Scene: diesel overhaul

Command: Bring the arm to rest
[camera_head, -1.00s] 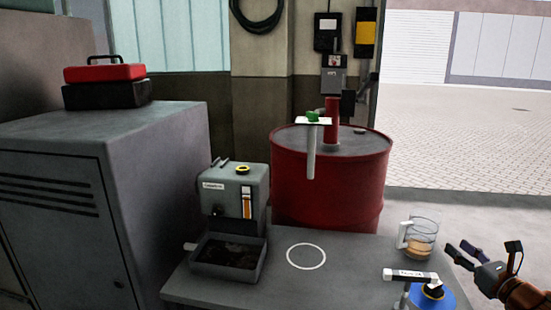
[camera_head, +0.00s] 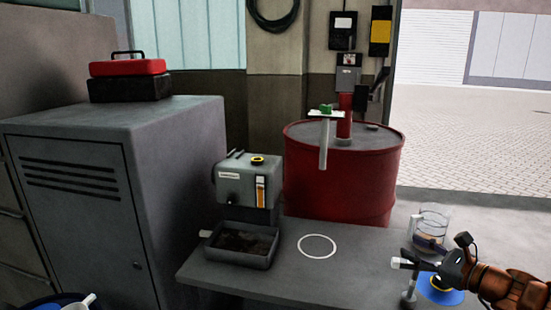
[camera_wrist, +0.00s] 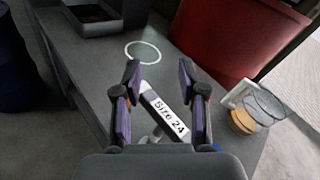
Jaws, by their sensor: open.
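My gripper (camera_head: 424,257) reaches in from the right over the table's right end. In the wrist view its two fingers (camera_wrist: 159,72) stand apart, so it is open. A bar labelled "Size 24" (camera_wrist: 165,112) shows between the fingers and does not look clamped; whether they touch it I cannot tell. In the head view the bar's white end (camera_head: 401,263) sticks out left of the gripper, on an upright stem (camera_head: 409,291). A blue round thing (camera_head: 432,291) lies beneath, partly hidden by my arm.
A clear jug (camera_head: 432,222) with amber contents stands close behind my gripper. The grey table (camera_head: 290,284) is bare around a white ring (camera_head: 318,246). A grey tester with a tray (camera_head: 240,262) stands left. A red drum (camera_head: 340,190) stands behind; a grey cabinet (camera_head: 75,200) is far left.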

